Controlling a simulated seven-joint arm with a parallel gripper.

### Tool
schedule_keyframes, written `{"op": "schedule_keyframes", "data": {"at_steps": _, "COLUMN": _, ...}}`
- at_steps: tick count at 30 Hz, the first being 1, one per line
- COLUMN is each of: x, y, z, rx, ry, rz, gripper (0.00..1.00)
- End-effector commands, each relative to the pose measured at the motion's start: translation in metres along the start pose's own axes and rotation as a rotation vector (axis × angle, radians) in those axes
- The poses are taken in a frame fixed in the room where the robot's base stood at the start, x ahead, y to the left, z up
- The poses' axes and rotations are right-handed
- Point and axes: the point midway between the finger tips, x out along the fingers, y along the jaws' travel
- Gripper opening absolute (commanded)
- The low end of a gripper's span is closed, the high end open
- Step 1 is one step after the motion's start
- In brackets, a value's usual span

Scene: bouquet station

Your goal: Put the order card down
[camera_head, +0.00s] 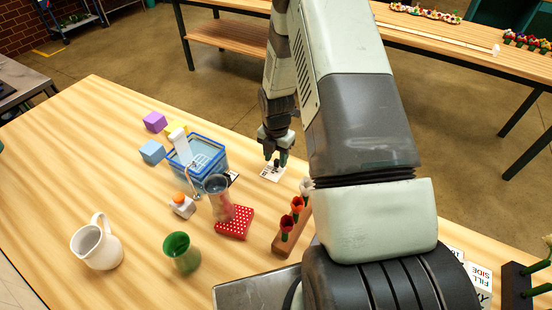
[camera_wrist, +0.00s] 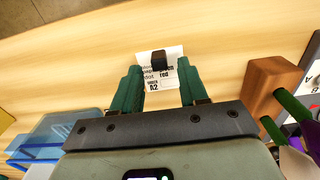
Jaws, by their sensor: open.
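The order card (camera_head: 271,173) is a small white card lying on the wooden table, right of the blue basket. In the wrist view the card (camera_wrist: 151,74) shows black print, including "red" and "A2", and a dark block-like piece (camera_wrist: 159,61) on its upper part. My gripper (camera_head: 277,160) is just above the card. In the wrist view my gripper (camera_wrist: 158,88) is open, with one green finger on each side of the card. The gap between fingers and card is visible; I cannot tell the exact height.
A blue basket (camera_head: 222,148) stands left of the card. A wooden flower rack (camera_head: 287,243) is nearer. The table beyond the card is clear.

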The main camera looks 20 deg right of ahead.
Motion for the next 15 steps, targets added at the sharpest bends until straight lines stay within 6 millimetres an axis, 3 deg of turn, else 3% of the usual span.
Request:
{"op": "schedule_keyframes", "data": {"at_steps": 9, "x": -0.068, "y": 0.0, "z": 0.001, "rx": 0.001, "ry": -0.003, "rz": 0.003, "gripper": 0.43}}
{"op": "schedule_keyframes", "data": {"at_steps": 15, "x": -0.1, "y": 0.0, "z": 0.001, "rx": 0.0, "ry": -0.002, "rz": 0.001, "gripper": 0.43}}
